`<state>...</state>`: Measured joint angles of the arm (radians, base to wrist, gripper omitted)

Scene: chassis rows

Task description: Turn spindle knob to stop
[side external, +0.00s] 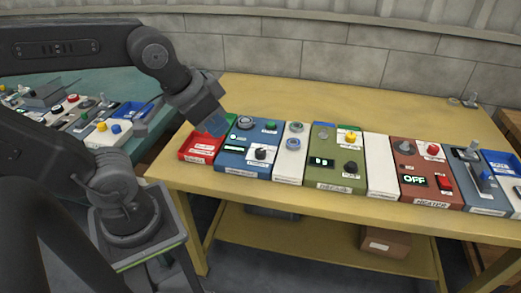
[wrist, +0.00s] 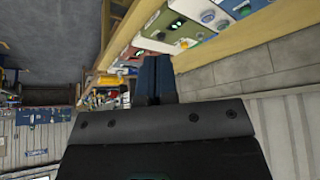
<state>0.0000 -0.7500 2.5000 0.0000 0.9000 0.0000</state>
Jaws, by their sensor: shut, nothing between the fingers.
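A row of coloured control panels stands on the yellow bench (side external: 330,100). The nearby blue panel (side external: 232,160) carries a large grey knob (side external: 245,122), a green knob (side external: 270,125) and a black knob (side external: 261,153). The olive panel (side external: 325,175) has a black knob (side external: 351,167), a yellow button and a small lit display. The labels are too small to tell which knob is the spindle knob. My gripper (side external: 216,125) is shut and empty, above the red panel and left of the blue one. Its blue fingers (wrist: 154,78) show together in the wrist view, touching no knob.
The red panel (side external: 199,143) is at the row's left end. A brown panel (side external: 427,178) reading OFF and grey and blue panels continue right. A second bench with more panels (side external: 100,130) is behind my arm. A block wall (side external: 340,60) backs the bench.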

